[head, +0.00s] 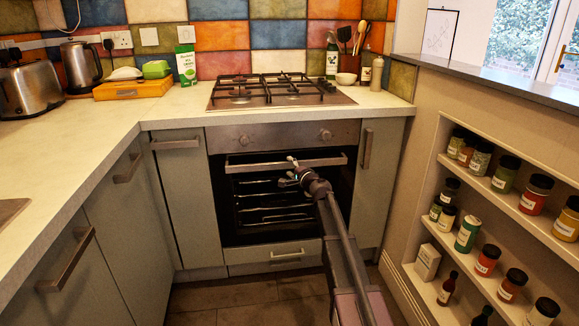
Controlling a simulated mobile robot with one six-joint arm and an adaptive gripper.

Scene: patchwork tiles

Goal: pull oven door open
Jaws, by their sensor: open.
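The oven (215,200) is built in under the hob, with a dark front and racks showing inside. Its door has a long metal handle (245,166) across the top. I cannot tell whether the door is fully shut or slightly ajar. My arm reaches in from the lower right. My gripper (290,172) is open at the middle of the handle, its fingers close to the bar. Whether they touch it or lie around it is too small to tell. My gripper and arm hide part of the handle and the door's right side.
A drawer (270,256) lies below the oven, with floor (225,297) in front. Cabinets (105,235) stand at left. A recessed shelf (475,187) with several jars is at right, near my arm. A gas hob (280,92) is above.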

